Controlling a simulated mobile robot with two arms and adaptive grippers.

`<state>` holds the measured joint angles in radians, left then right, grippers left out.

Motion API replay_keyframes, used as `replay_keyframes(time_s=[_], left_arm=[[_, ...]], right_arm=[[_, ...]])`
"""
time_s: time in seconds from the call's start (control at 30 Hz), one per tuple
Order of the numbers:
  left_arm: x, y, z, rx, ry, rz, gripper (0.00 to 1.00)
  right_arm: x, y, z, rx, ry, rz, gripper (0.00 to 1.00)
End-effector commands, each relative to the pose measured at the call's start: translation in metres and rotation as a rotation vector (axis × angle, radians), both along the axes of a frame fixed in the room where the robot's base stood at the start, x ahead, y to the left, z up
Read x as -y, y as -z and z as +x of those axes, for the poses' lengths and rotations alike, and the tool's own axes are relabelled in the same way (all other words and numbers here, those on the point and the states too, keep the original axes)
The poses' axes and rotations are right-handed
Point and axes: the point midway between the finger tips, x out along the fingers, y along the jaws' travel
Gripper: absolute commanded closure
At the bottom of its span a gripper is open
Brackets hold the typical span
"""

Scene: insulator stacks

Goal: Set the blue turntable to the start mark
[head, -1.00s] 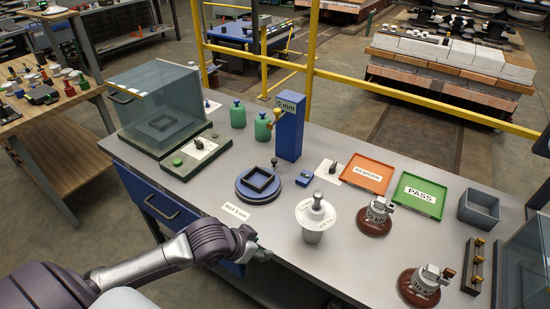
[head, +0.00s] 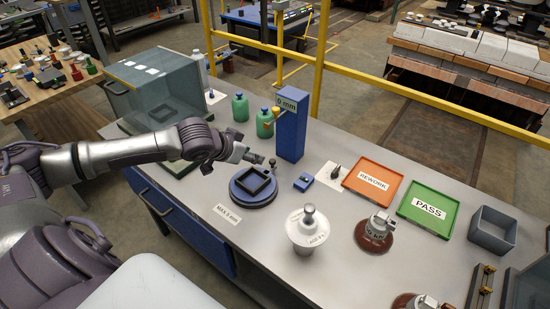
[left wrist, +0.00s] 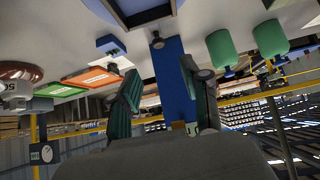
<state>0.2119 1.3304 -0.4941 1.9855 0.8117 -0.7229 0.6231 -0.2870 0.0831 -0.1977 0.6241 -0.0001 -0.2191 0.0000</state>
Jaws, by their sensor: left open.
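The blue turntable (head: 238,196) lies flat on the grey bench, with a dark square frame (head: 266,187) on top. A dark ball knob (head: 272,161) stands at its far edge; it also shows in the left wrist view (left wrist: 157,41). My left gripper (head: 260,159) is over the turntable's far-left side, close to the knob, with no visible contact. In the left wrist view its fingers (left wrist: 163,90) are apart with nothing between them but the background and blue post. I cannot make out a start mark. My right gripper is not in view.
A blue post (head: 291,135) reading "0 mm" stands behind the turntable. Green bottles (head: 240,107) and a glass case (head: 150,85) are behind my arm. REWORK (head: 372,164) and PASS (head: 452,199) trays lie right.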

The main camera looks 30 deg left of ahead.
Motion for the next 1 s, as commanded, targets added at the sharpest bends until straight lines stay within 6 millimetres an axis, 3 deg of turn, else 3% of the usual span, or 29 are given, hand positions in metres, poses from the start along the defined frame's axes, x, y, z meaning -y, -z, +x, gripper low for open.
replay_keyframes(time_s=[0.27,0.53,0.73,1.0], left_arm=[[0.008,0.038,0.04,0.001,-0.001,-0.007,0.53],[0.012,0.074,0.075,0.0,0.002,-0.001,0.53],[0.013,0.087,0.086,-0.001,0.003,0.002,0.53],[0.013,0.09,0.088,-0.001,0.004,0.002,0.53]], right_arm=[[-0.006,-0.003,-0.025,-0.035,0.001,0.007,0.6],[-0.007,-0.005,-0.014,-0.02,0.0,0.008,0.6],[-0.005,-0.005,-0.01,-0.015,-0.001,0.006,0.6],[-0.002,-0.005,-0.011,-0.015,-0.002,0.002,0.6]])
